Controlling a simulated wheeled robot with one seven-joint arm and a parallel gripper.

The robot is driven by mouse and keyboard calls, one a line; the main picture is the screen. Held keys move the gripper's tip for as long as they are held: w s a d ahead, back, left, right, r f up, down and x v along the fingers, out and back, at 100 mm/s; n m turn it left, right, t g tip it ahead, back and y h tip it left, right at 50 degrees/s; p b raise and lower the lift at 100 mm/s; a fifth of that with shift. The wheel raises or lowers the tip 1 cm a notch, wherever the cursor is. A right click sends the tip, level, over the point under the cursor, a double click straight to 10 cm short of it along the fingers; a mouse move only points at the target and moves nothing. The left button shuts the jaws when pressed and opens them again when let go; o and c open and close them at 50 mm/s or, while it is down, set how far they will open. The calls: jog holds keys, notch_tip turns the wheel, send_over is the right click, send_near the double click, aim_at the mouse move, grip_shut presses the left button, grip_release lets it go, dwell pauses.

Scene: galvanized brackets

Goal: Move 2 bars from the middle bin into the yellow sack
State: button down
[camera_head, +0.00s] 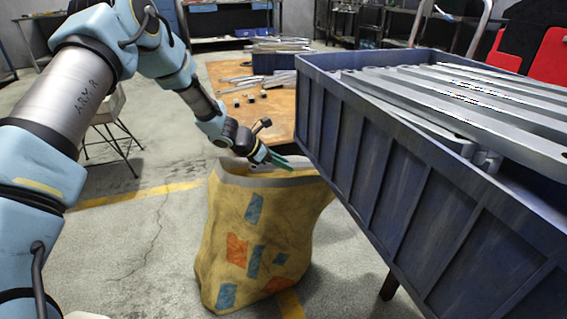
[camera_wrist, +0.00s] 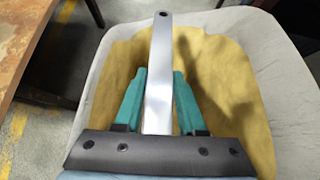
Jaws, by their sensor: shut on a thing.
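The yellow sack (camera_head: 262,235) stands open on the floor, with blue and orange patches on its front. My gripper (camera_head: 283,163) is at the sack's mouth. In the wrist view my gripper (camera_wrist: 159,90) has its green fingers shut on a flat grey metal bar (camera_wrist: 160,62), which has a hole near its far end. The bar lies over the sack's opening, with the sack's pale rim (camera_wrist: 268,40) around it. In the head view the held bar cannot be made out. A large blue bin (camera_head: 400,180) at the right holds several long grey bars (camera_head: 470,95).
A wooden table (camera_head: 275,110) behind the sack carries small metal parts and a smaller blue bin (camera_head: 272,62) with bars. The large bin's wall stands close to the sack's right. A chair (camera_head: 105,125) is at left. Floor left of the sack is clear.

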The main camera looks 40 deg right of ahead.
jog(key=shift+c, duration=2.1)
grip_release()
jog(key=shift+f, duration=0.1)
jog(key=p+v, duration=0.1)
jog(key=v, duration=1)
jog(key=shift+d, duration=0.1)
